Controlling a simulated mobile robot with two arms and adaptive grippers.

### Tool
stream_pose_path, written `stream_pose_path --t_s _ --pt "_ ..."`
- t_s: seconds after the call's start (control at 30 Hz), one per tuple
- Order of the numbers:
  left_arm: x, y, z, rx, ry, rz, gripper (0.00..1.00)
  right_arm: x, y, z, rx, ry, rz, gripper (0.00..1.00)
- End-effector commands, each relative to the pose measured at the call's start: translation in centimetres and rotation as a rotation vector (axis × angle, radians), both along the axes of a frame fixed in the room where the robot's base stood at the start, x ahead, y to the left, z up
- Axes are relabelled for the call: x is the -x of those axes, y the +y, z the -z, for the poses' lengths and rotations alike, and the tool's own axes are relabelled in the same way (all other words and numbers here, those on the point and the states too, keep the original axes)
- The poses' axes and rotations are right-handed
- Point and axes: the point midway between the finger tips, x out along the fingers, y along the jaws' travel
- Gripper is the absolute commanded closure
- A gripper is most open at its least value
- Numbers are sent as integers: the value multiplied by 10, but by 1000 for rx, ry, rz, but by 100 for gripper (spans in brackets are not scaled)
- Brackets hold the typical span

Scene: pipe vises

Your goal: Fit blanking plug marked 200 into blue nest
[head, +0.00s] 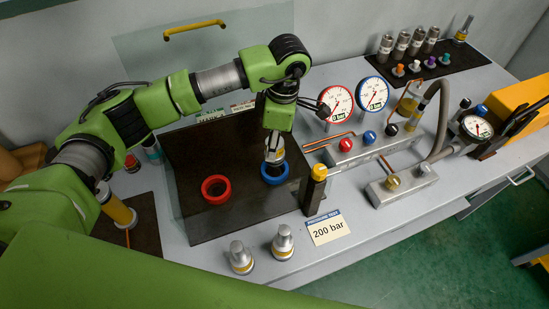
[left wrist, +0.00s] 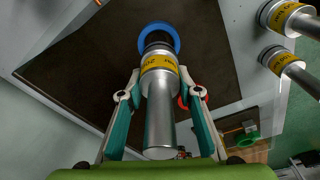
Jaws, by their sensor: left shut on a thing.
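The blue nest (head: 274,174) is a blue ring on the dark plate, and it also shows in the left wrist view (left wrist: 172,31). My left gripper (head: 274,150) is shut on a metal blanking plug (left wrist: 160,118) with a yellow band. The band's marking starts with 2, but I cannot read it fully. The plug's far, dark end lines up with the blue ring in the left wrist view; I cannot tell how deep it sits. Two similar plugs (head: 241,257) (head: 283,242) stand on the bench in front of the plate. My right gripper is not in view.
A red nest (head: 216,190) lies left of the blue one on the dark plate (head: 195,150). A dark post with a yellow top (head: 315,190) stands close on the right. A card reading 200 bar (head: 327,228) lies at the front. Gauges (head: 373,94) stand behind.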

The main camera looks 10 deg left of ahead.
Motion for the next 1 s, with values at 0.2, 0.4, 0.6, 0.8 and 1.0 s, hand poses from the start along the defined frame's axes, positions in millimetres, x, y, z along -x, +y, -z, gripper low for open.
stream_pose_path --t_s 0.2,0.4,0.6,0.8,1.0 --pt "-1 -1 27 1 -1 0 98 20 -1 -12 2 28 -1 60" --pt "0 0 46 0 1 0 98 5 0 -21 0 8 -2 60" --pt "-1 0 67 1 -2 0 98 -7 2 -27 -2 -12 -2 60" --pt "-1 0 68 1 -3 0 98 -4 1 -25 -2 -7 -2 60" --pt "-1 0 71 0 -1 0 51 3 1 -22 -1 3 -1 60"
